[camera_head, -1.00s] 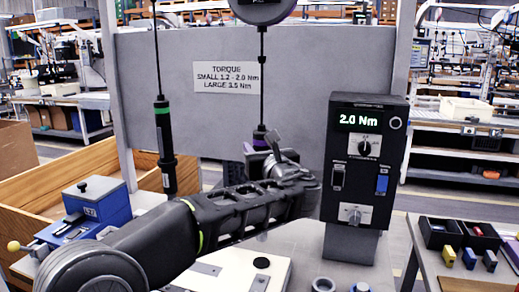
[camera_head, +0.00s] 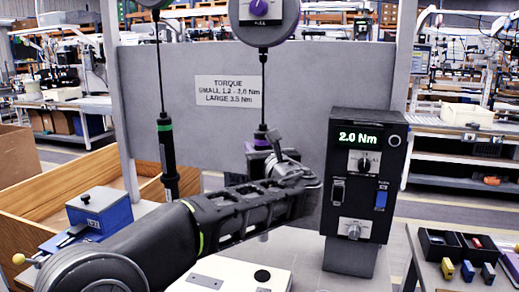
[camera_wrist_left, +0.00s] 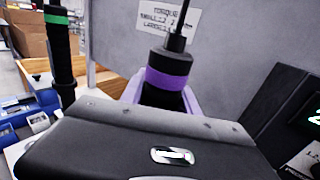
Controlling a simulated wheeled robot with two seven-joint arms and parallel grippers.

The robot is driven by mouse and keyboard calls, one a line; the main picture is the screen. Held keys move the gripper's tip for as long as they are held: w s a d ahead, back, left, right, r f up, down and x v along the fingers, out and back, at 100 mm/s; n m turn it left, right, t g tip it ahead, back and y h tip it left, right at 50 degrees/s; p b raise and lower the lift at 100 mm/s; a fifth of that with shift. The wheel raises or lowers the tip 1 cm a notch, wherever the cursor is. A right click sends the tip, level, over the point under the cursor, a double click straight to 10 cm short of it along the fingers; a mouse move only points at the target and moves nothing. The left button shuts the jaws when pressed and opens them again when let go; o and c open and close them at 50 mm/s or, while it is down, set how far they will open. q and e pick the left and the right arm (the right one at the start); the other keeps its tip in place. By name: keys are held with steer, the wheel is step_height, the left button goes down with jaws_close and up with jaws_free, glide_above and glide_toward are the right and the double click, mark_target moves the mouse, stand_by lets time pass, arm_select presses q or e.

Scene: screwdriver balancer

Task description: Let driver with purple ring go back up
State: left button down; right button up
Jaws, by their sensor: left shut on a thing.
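The driver with the purple ring (camera_head: 261,133) hangs on a cable from the reel with a purple knob (camera_head: 263,20). In the left wrist view its purple ring (camera_wrist_left: 168,72) stands upright just beyond the gripper body. My left gripper (camera_head: 262,150) is shut on this driver below the ring. The wrist hides most of the driver's lower body and its tip. The right gripper is not in view.
A driver with a green ring (camera_head: 167,150) hangs to the left, apart from my arm. A torque control box (camera_head: 361,185) reading 2.0 Nm stands close on the right. A grey panel (camera_head: 310,85) with a torque sign (camera_head: 229,91) is behind.

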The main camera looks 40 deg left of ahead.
arm_select(q)
steer(key=c, duration=0.8)
jaws_free()
steer(key=shift+o, duration=0.6)
steer(key=shift+f, duration=0.15)
steer(key=o, duration=0.7)
